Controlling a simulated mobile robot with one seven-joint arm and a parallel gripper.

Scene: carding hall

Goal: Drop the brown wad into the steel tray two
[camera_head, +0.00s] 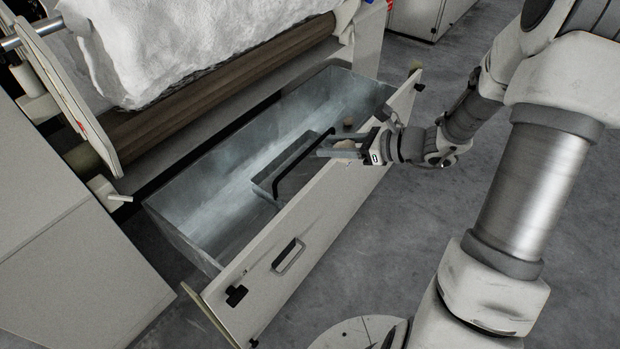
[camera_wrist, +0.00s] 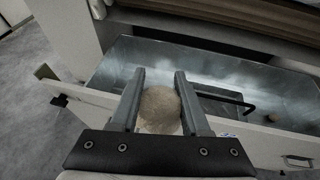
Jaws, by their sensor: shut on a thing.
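My gripper (camera_head: 328,146) is over the right part of the open drawer, near its front panel. In the wrist view my gripper (camera_wrist: 160,76) is shut on a round, tan-brown wad (camera_wrist: 160,110), which sits between the two fingers. The wad also shows in the head view (camera_head: 346,150), partly hidden by the fingers. A grey steel tray (camera_head: 266,186) with a black bar handle lies inside the drawer, left of my fingertips. Part of the tray shows in the wrist view (camera_wrist: 212,95), right of the fingers. I cannot see a number on it.
The metal-lined drawer (camera_head: 190,225) has a pale front panel (camera_head: 262,262) with a handle (camera_head: 288,255). A small brown lump (camera_head: 347,122) shows beyond my gripper. A roller (camera_head: 220,90) and white fibre (camera_head: 170,45) are above the drawer's back. Grey floor is clear in front.

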